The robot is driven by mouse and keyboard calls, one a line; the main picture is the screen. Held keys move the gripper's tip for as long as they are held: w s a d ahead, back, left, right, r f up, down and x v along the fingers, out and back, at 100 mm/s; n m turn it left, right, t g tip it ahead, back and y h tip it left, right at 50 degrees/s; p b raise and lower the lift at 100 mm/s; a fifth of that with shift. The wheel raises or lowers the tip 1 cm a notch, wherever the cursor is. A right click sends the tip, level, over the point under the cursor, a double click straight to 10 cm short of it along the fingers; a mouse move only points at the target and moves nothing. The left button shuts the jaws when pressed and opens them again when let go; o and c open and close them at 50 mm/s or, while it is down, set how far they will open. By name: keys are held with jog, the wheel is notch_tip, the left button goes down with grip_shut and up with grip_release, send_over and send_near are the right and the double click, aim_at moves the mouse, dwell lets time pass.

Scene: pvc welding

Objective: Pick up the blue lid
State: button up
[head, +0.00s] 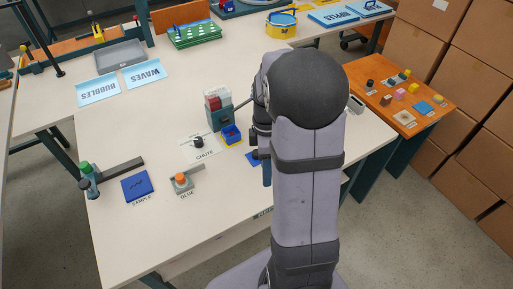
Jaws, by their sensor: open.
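I cannot tell for certain which thing is the blue lid. A small flat blue piece (251,158) lies on the white table, partly hidden by my gripper and arm. A small blue open box (231,134) sits on a yellow base beside the red-and-teal chute unit (217,110). A dark blue square (137,186) with a wavy mark lies by the SAMPLE label. My gripper (266,176) points down just right of the flat blue piece. It is open, and mostly hidden behind my arm. I see nothing held in it.
A black-knobbed piece (198,142) stands on the CHUTE sheet. An orange-topped glue piece (181,180) and a green-topped clamp (88,172) stand left. Light blue WAVES (143,73) and BUBBLES (98,89) sheets lie behind. An orange side table (405,104) holds small parts.

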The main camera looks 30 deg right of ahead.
aim_at(256, 152)
jog(key=w+d+m+p, duration=0.1)
jog(key=w+m, duration=0.2)
jog(key=w, duration=0.1)
jog(key=w+d+r+m+t+p, duration=0.1)
jog(key=w+m+p, duration=0.1)
jog(key=w+m, duration=0.1)
jog(key=w+d+m+p, duration=0.1)
jog(key=w+m, duration=0.2)
jog(key=w, duration=0.3)
jog(key=shift+r+h, duration=0.25)
jog(key=shift+h, duration=0.05)
jog(key=shift+s+f+p, duration=0.15)
jog(key=shift+f+p, duration=0.35)
jog(key=shift+f, duration=0.6)
jog(key=shift+s+d+f+p, duration=0.1)
jog(key=shift+s+f+p, duration=0.15)
jog(key=shift+f+p, duration=0.25)
jog(key=shift+s+d+f+p, duration=0.15)
jog(key=shift+f+p, duration=0.35)
jog(key=shift+f, duration=1.6)
jog(key=c, duration=1.1)
